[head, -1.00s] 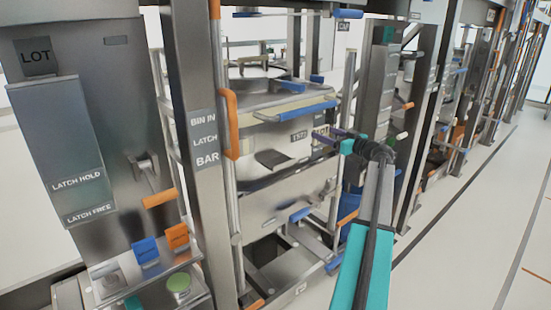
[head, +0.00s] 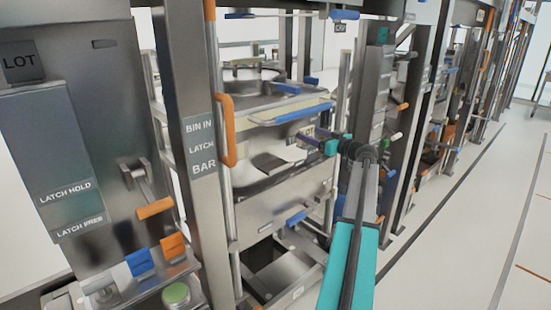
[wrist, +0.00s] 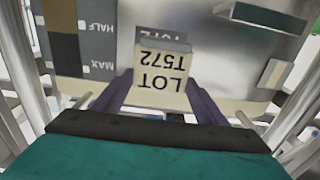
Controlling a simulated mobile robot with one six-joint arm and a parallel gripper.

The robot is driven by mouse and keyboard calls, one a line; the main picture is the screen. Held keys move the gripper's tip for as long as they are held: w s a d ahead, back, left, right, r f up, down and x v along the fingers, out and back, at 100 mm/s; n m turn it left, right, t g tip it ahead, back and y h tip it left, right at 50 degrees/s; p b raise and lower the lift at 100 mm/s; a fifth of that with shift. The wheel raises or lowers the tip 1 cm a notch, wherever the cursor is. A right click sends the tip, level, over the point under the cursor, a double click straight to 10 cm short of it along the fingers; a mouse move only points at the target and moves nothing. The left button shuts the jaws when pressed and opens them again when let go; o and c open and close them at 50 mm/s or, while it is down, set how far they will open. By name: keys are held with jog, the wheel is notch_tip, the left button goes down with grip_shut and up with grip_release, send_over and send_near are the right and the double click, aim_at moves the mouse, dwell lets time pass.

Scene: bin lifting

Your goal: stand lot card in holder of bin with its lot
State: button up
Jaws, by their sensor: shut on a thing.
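A pale lot card (wrist: 160,84) reading LOT T572, upside down in the wrist view, is held between the two dark fingers of my gripper (wrist: 158,100). In the head view my gripper (head: 318,144) is at the front of a steel bin (head: 262,172) with a cream rim. The card there (head: 308,131) is small and partly hidden by the fingers. In the wrist view a grey lettered strip (wrist: 165,38) shows just beyond the card's edge, partly covered. I cannot tell whether the card touches the bin or its holder.
A blue bar (head: 290,115) crosses the bin's front rim. A steel post (head: 186,120) labelled BIN IN, LATCH, BAR and an orange handle (head: 227,130) stand left of the bin. A LOT panel (head: 40,150) is at far left. The floor (head: 450,230) at right is clear.

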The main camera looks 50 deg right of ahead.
jog(key=w+a, duration=0.1)
jog(key=a, duration=0.3)
jog(key=w+a+f+p, duration=0.1)
jog(key=w+a, duration=0.1)
jog(key=a, duration=0.3)
jog(key=w+a+p, duration=0.1)
jog(key=a, duration=0.3)
jog(key=shift+w+a+f, duration=0.15)
jog(key=shift+w+a, duration=0.2)
jog(key=shift+f, duration=0.1)
jog(key=shift+f+p, duration=0.4)
jog(key=shift+f, duration=1.3)
jog(key=shift+f, duration=0.15)
jog(key=o, duration=1.1)
jog(key=shift+r, duration=0.2)
jog(key=s+b, duration=0.2)
jog(key=s, duration=1)
jog(key=shift+a, duration=0.35)
